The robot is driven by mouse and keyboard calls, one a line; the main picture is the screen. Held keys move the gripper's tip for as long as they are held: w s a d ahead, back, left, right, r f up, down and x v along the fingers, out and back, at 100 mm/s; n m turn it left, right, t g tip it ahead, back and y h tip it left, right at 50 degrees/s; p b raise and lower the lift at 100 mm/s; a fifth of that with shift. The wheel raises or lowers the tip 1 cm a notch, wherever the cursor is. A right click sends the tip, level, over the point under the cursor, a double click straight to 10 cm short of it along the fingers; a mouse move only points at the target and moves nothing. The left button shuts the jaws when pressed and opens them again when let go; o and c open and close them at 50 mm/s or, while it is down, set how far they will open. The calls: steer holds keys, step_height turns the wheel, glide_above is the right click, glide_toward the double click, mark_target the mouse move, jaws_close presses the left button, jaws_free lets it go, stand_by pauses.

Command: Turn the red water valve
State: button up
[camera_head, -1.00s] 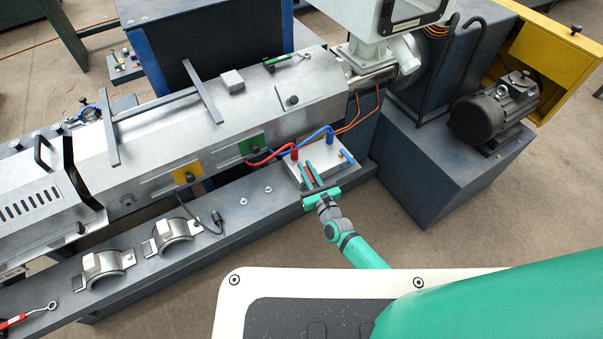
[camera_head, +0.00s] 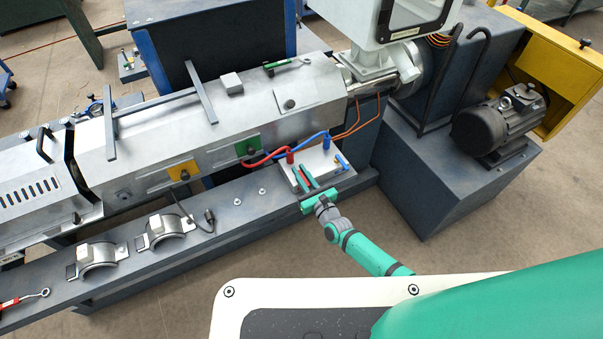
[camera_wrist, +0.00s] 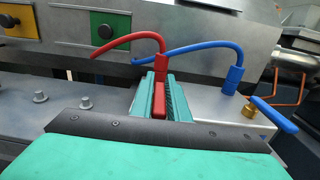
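The red water valve (camera_wrist: 158,104) has a long red handle on a silver box beside the extruder. In the wrist view the handle points toward me and lies between my gripper's two green fingers. My gripper (camera_head: 304,177) reaches over the box from its near side; it also shows in the wrist view (camera_wrist: 160,95). The fingers are close along both sides of the handle, but I cannot tell whether they press on it. The valve body under the handle is hidden. A red hose (camera_wrist: 131,39) ends in a red fitting just behind the handle.
A blue valve handle (camera_wrist: 274,114) on a brass body and a blue hose (camera_wrist: 200,46) are just right of my gripper. A grey bench (camera_head: 232,215) with clamps (camera_head: 98,256) extends left. The extruder barrel (camera_head: 165,130) stands behind.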

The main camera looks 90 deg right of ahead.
mark_target(310, 186)
steer(key=o, duration=0.4)
steer(key=shift+s+f, duration=0.1)
steer(key=shift+f, duration=0.1)
steer(key=shift+c, duration=0.2)
steer(key=shift+r, duration=0.1)
steer(key=shift+a, duration=0.1)
steer(key=v, duration=1)
steer(key=shift+s+a, duration=0.15)
steer(key=shift+a, duration=0.15)
